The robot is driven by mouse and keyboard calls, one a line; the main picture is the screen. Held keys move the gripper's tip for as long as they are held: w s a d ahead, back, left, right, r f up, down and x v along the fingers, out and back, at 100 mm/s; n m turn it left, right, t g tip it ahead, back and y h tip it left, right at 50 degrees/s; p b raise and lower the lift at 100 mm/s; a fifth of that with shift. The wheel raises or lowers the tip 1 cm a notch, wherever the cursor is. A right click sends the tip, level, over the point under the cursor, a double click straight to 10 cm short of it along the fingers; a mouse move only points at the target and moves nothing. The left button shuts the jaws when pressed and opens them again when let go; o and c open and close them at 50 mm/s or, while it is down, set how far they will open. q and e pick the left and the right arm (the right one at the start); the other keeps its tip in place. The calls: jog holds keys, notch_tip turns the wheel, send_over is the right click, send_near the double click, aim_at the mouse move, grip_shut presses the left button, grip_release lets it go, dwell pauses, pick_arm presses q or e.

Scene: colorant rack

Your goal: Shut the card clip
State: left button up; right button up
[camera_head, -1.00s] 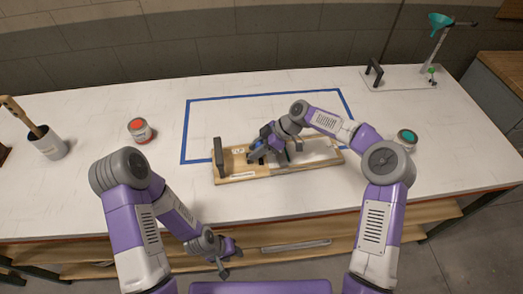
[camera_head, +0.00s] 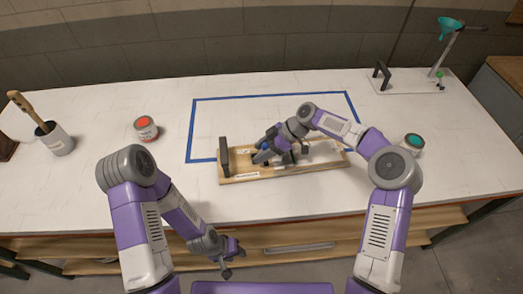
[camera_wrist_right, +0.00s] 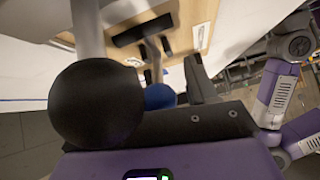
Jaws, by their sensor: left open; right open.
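My right gripper (camera_head: 264,155) is over the board's middle, open, and hides much of the clip's mechanism. In the right wrist view, a large black ball (camera_wrist_right: 97,105) on a grey rod is close to the camera and hides part of the gripper. A blue rounded part (camera_wrist_right: 158,97) and a black crossbar (camera_wrist_right: 142,30) show beyond it. Whether the gripper touches the clip cannot be told. My left gripper (camera_head: 229,260) is open and empty, near the table's front edge.
A red-topped tin (camera_head: 146,128) and a brush in a grey pot (camera_head: 56,140) stand at the left. A teal-topped tin (camera_head: 413,143) stands right of the board. A plate with a black handle and teal funnel (camera_head: 449,27) is at the back right. The front left tabletop is clear.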

jog(key=v, duration=0.7)
jog(key=shift+r+p, duration=0.2)
jog(key=shift+p, duration=0.25)
